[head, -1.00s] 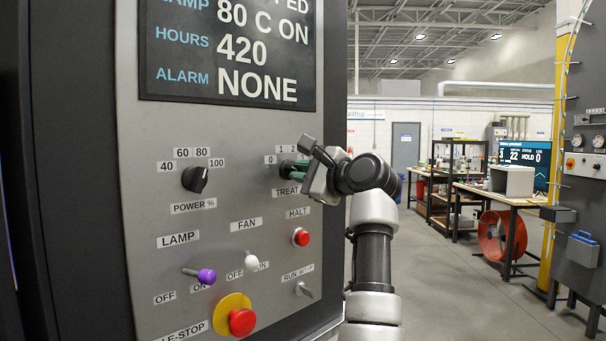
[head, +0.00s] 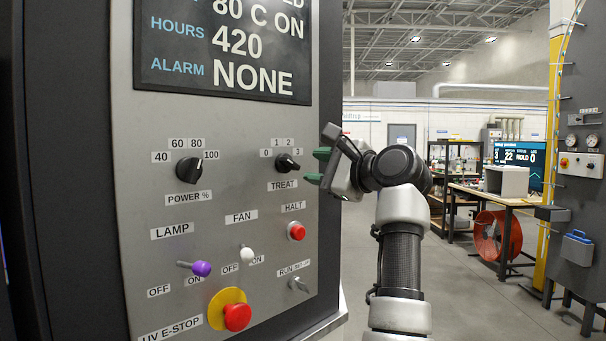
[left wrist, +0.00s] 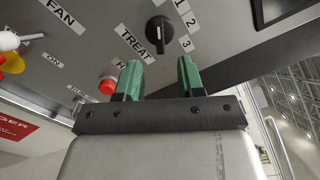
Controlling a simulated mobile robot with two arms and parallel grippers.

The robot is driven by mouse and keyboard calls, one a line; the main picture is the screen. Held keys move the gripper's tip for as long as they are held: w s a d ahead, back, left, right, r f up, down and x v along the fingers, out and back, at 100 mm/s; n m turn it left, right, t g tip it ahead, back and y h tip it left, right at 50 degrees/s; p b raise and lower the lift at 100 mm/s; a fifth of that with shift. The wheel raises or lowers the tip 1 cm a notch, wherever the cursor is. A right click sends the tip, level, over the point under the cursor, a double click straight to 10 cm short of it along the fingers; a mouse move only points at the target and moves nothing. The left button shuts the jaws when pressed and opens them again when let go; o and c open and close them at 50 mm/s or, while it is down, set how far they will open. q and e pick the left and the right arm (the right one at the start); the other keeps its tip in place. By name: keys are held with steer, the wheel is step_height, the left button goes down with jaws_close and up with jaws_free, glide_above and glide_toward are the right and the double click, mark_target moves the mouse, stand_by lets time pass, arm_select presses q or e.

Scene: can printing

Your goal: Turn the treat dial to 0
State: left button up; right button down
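The treat dial (head: 287,163) is a black knob on the grey panel, above its TREAT label and below the marks 0, 1, 2 and 3. Its grip runs from upper left to lower right. In the left wrist view the dial (left wrist: 159,35) shows a white line on the half toward the 3 side; I cannot tell its exact setting. My left gripper (head: 318,166) is to the right of the dial, off the panel and apart from it. Its green fingers are open and empty, also in the left wrist view (left wrist: 160,76). My right gripper is out of view.
The power dial (head: 190,170) is left of the treat dial. Below are the red halt button (head: 296,231), white fan switch (head: 246,254), purple lamp switch (head: 202,268), run key switch (head: 298,284) and emergency stop (head: 237,317). Free room lies right of the panel.

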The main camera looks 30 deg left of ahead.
arm_select(q)
steer(key=b+v, duration=0.1)
steer(key=v, duration=0.4)
stand_by(0.3)
